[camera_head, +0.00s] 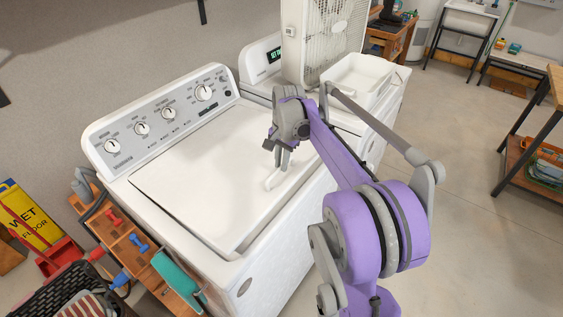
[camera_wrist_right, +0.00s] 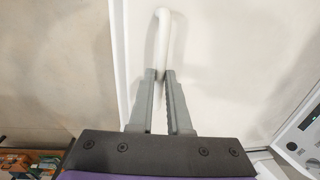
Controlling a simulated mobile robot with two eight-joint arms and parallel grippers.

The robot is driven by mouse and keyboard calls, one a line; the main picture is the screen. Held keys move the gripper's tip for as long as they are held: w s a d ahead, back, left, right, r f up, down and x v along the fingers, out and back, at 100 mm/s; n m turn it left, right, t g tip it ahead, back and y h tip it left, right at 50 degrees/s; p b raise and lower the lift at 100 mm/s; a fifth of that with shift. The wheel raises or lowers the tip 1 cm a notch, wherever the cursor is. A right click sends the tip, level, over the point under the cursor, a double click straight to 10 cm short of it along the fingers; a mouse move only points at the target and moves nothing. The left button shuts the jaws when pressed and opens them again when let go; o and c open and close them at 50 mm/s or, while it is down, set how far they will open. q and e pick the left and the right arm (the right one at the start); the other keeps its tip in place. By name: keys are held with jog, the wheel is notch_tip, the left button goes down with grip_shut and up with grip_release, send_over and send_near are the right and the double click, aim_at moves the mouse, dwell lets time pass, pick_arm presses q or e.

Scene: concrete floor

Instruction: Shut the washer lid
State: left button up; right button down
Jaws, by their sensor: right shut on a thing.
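The white washer (camera_head: 237,275) stands against the wall with its knob panel (camera_head: 160,115) at the back. Its white lid (camera_head: 200,170) lies down almost flat over the top, with a thin dark line along its left edge. I cannot tell whether it is fully seated. A white bar handle (camera_head: 275,179) is near the lid's front right edge; it also shows in the right wrist view (camera_wrist_right: 162,25). My right gripper (camera_head: 279,160) is at this handle; in the wrist view its fingers (camera_wrist_right: 162,78) are shut on it. My left gripper is out of view.
A second white machine beside the washer carries a box fan (camera_head: 325,45) and a white bin (camera_head: 358,80). Concrete floor (camera_head: 465,200) is clear at right.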

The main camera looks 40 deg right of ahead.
aim_at(284, 177)
dwell(0.8)
jog(key=f+b, duration=0.1)
jog(key=f, duration=0.2)
jog(key=s+f+b, duration=0.1)
jog(key=f+b, duration=0.1)
jog(key=shift+d+f, duration=0.1)
jog(key=shift+f, duration=0.3)
jog(key=shift+s, duration=0.1)
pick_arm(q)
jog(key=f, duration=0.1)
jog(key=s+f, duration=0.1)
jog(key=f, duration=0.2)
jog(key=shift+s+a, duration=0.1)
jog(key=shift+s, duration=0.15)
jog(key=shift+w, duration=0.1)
pick_arm(e)
jog(key=c, duration=1.2)
grip_release()
jog(key=shift+c, duration=0.2)
jog(key=o, duration=0.4)
jog(key=shift+d, duration=0.1)
jog(key=shift+r, duration=0.1)
